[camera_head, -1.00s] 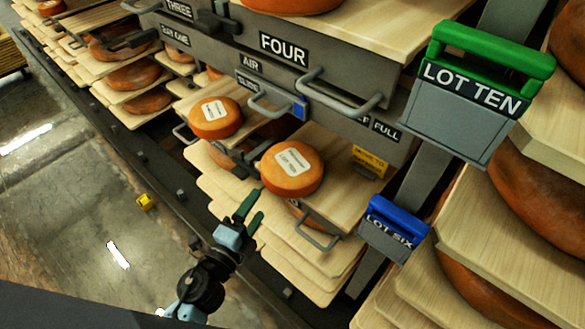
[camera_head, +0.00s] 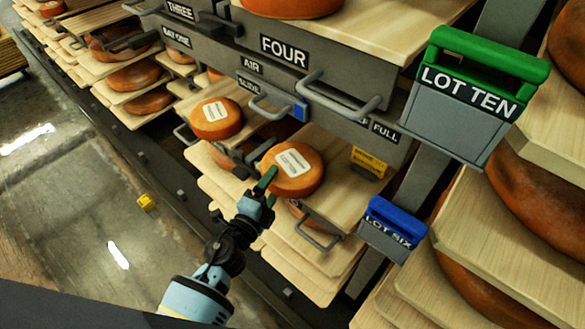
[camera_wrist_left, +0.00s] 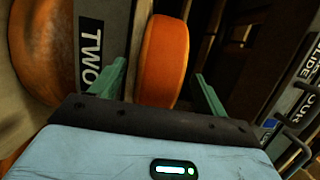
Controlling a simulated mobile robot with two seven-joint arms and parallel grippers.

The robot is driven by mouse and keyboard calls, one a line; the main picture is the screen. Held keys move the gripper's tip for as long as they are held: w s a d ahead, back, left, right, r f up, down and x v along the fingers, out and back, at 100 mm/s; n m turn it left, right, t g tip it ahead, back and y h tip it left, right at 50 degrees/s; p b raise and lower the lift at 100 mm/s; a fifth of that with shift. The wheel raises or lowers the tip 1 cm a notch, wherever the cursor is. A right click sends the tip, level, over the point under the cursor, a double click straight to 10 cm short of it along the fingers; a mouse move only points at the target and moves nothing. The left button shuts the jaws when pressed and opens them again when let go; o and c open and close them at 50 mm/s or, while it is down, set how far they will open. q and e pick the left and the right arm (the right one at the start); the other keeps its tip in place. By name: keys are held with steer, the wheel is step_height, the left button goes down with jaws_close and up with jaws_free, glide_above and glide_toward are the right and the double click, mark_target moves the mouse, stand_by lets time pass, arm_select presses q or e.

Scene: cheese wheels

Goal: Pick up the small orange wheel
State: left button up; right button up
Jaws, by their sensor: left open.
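A small orange wheel (camera_head: 308,179) with a white label lies on a wooden board near the middle of the head view. A similar orange wheel (camera_head: 216,127) with a white label lies to its left. My left gripper (camera_head: 268,188) has green fingers and is at the near left edge of the middle wheel. In the left wrist view, an orange wheel (camera_wrist_left: 165,55) shows edge-on between the two spread, empty-looking fingers. I cannot tell whether the fingers touch it. My right gripper is not in view.
A grey drawer front marked FOUR (camera_head: 285,51) with handles overhangs behind the wheel. A blue LOT SIX box (camera_head: 390,232), a yellow tag (camera_head: 368,163) and a green-topped LOT TEN box (camera_head: 455,115) are to the right. A metal handle (camera_head: 318,235) sticks out below the wheel.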

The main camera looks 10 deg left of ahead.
arm_select(q)
steer(key=c, duration=1.6)
steer(key=shift+r, duration=0.2)
jaws_close()
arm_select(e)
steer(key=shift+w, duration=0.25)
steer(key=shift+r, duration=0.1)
